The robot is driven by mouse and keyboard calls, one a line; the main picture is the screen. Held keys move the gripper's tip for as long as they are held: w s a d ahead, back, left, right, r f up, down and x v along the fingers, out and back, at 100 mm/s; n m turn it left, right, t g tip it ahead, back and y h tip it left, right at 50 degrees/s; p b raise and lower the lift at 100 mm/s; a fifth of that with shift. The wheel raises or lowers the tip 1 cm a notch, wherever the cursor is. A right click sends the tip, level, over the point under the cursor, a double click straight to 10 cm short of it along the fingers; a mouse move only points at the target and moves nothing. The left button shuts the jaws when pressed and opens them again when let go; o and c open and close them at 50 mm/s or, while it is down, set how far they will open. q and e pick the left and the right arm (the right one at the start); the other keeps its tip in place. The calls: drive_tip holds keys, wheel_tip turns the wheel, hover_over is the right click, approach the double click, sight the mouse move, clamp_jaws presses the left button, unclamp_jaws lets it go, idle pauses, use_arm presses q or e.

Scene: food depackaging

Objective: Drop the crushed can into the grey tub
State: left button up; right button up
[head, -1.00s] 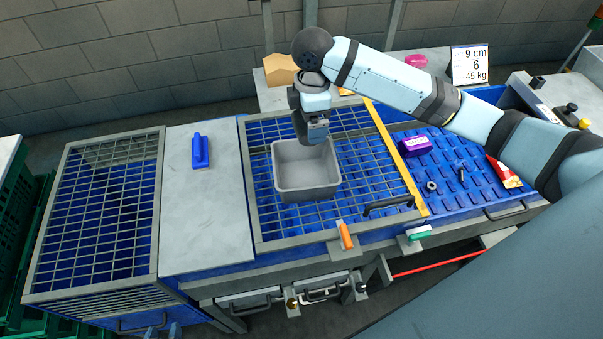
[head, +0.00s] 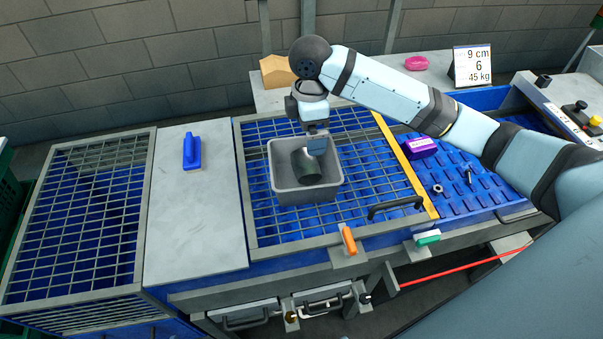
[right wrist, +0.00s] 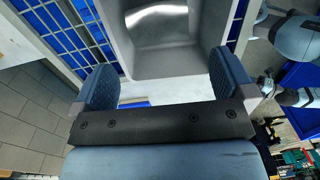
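The grey tub (head: 332,197) stands on the blue grated bench.
A blue-handled tool (head: 191,150) lies on the grey panel left of the tub. A yellow bar (head: 405,165) separates the grate from a blue tray holding a purple box (head: 417,147) and small metal parts. Black (head: 396,206) and orange (head: 348,240) handles sit near the front edge.

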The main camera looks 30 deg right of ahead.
wheel_tip(320, 180, up, 14)
drive_tip(key=shift+w+p, duration=0.3)
drive_tip(key=shift+p, duration=0.15)
drive_tip(key=shift+d+f, duration=0.1)
idle(0.3)
